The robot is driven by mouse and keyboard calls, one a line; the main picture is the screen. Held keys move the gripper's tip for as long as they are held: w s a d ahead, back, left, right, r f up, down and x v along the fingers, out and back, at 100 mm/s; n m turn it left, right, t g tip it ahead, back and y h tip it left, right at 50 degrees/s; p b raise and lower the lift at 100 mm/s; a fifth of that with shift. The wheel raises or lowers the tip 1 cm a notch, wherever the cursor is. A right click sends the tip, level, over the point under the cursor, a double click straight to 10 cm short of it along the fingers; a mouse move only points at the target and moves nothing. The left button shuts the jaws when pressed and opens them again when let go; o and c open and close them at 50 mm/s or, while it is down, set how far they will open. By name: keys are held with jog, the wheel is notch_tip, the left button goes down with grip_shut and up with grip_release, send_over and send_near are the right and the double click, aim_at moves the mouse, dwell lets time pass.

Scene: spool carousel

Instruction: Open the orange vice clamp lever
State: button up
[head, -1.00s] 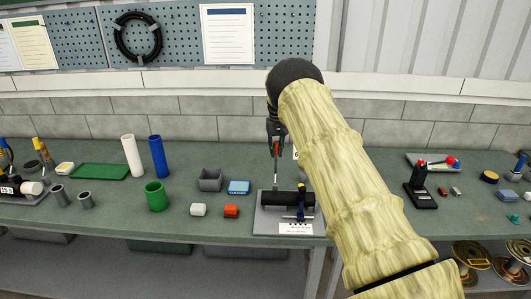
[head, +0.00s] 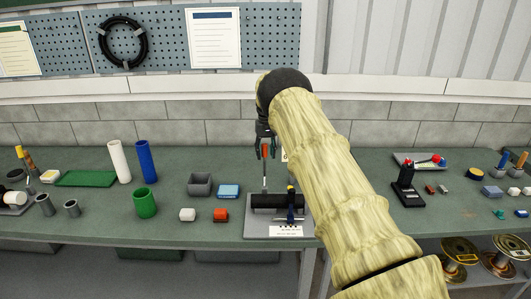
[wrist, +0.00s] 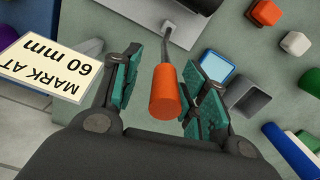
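The vice clamp (head: 254,229) is a grey plate with a dark cylinder across it at the front middle of the bench. A thin metal lever rises from it to an orange handle (head: 265,151). In the wrist view the orange handle (wrist: 165,101) points toward the palm, its rod running up to the plate. My gripper (head: 265,157) is above the clamp, pointing down, with a finger on each side of the handle. The fingers are open, with gaps on both sides in the wrist view. A blue post with a dark crossbar (head: 291,207) stands on the plate's right.
A grey bin (head: 200,187), blue box (head: 228,191), orange block (head: 220,215) and white block (head: 187,215) are left of the clamp. A "MARK AT 60 mm" card (wrist: 45,67) shows in the wrist view. A black stand (head: 406,188) is farther right.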

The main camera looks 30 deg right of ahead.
jog(key=shift+a, duration=0.2)
jog(key=shift+w+r, duration=0.1)
jog(key=shift+r, duration=0.5)
jog(key=r, duration=1)
jog(key=shift+w+d+r, duration=0.1)
jog(key=shift+d+r, duration=0.2)
jog(key=shift+d, duration=0.05)
